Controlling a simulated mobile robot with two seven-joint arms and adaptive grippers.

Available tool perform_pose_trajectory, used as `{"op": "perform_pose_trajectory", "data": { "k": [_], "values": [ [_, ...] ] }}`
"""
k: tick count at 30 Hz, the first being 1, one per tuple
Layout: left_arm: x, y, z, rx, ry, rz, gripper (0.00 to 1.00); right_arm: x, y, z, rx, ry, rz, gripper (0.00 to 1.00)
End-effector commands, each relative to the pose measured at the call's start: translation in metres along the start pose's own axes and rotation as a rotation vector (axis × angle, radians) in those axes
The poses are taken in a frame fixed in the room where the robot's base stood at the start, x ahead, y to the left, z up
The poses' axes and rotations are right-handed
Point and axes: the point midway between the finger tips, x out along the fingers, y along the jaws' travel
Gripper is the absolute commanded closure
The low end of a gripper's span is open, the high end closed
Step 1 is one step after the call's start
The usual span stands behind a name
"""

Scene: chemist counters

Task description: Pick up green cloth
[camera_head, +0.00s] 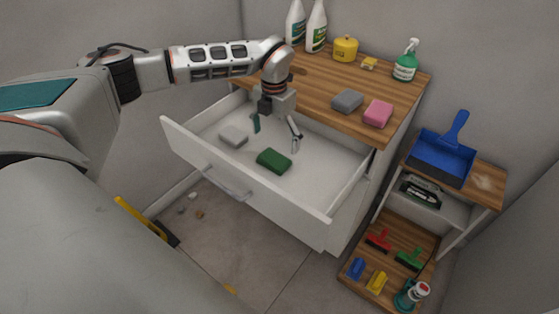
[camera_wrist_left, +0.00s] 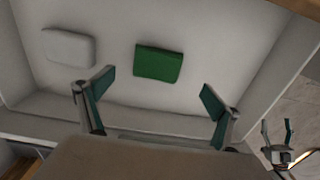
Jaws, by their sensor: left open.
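The green cloth (camera_head: 274,161) lies flat as a small folded block on the floor of the open white drawer (camera_head: 190,143). In the left wrist view the green cloth (camera_wrist_left: 159,63) is beyond the fingertips and roughly between them, touching neither. My left gripper (camera_head: 276,138) is open and empty, pointing down over the drawer, above and behind the cloth. Its two spread fingers also show in the left wrist view (camera_wrist_left: 156,92). My right gripper (camera_wrist_left: 277,132) seems to be the one at the lower right of the left wrist view, its two fingers apart; it does not show in the head view.
A white cloth (camera_head: 233,136) lies in the drawer left of the green one. The wooden counter (camera_head: 300,68) above holds grey (camera_head: 347,101) and pink (camera_head: 378,113) sponges, bottles and a yellow canister (camera_head: 345,48). A small shelf with a blue dustpan (camera_head: 441,158) stands right.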

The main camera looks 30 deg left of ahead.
Motion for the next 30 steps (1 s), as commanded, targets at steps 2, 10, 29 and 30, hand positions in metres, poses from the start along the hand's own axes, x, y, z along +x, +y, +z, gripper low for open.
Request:
{"op": "perform_pose_trajectory", "data": {
  "k": [2, 10, 29, 30],
  "values": [
    [0.004, 0.004, 0.0, -0.006, 0.003, 0.01, 0.08, 0.001, 0.0, 0.003, -0.001, -0.003, 0.0, 0.37],
    [0.028, 0.004, -0.001, -0.005, 0.002, 0.008, 0.08, -0.002, -0.003, 0.013, -0.005, -0.019, -0.005, 0.37],
    [0.075, 0.006, -0.002, -0.004, 0.0, 0.006, 0.08, 0.004, -0.001, 0.009, -0.014, -0.005, 0.0, 0.37],
    [0.075, 0.006, -0.002, -0.004, 0.0, 0.006, 0.19, 0.004, 0.0, 0.009, -0.014, -0.004, 0.001, 0.37]
  ]
}}
